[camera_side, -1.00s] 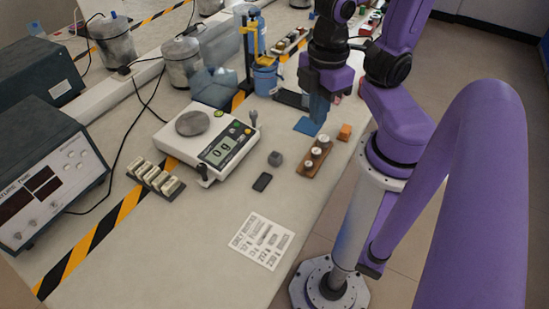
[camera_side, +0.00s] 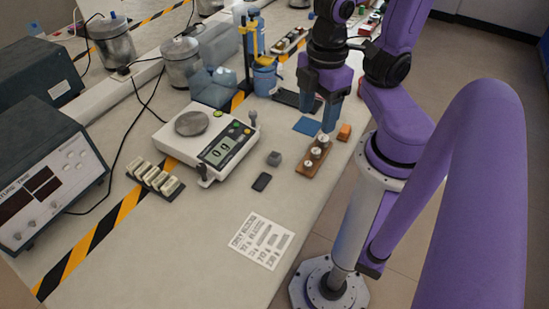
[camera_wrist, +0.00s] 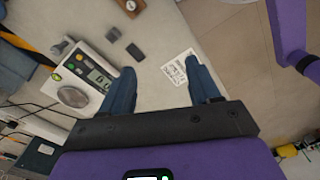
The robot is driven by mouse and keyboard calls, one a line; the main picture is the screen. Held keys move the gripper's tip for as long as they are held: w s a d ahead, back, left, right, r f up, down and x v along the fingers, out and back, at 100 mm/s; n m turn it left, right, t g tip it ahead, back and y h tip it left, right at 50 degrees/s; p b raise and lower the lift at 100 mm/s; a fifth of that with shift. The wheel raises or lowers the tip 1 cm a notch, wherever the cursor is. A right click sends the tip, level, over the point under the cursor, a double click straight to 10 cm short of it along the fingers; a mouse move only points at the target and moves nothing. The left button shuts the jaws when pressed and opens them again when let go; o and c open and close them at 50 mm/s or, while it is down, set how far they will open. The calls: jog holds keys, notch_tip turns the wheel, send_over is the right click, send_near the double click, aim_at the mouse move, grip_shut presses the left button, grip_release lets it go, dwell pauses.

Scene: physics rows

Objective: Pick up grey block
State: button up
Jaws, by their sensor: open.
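The small grey block (camera_side: 274,158) sits on the bench to the right of the scale, left of the wooden weight rack. In the wrist view the grey block (camera_wrist: 113,34) is up and to the left, outside the finger gap. My gripper (camera_side: 319,112) is open and empty, above the bench near the rack and the blue pad, right of and beyond the block.
A flat dark piece (camera_side: 261,182) lies close to the grey block. The scale (camera_side: 207,140) stands left. An orange block (camera_side: 344,132), blue pad (camera_side: 306,126) and printed sheet (camera_side: 261,241) are nearby. Bench around the sheet is clear.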

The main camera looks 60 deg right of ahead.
jog(key=w+d+f+n, duration=0.2)
jog(key=w, duration=0.4)
jog(key=w+d+f+n, duration=0.2)
jog(key=w+f+n, duration=0.1)
jog(key=w, duration=0.3)
send_over(274, 155)
jog(key=f, duration=1)
jog(key=shift+s+a+f, duration=0.1)
jog(key=shift+s+f, duration=0.05)
jog(key=shift+s, duration=0.05)
jog(key=shift+w+f, duration=0.15)
jog(key=shift+f, duration=3.55)
grip_shut()
jog(key=shift+r, duration=0.15)
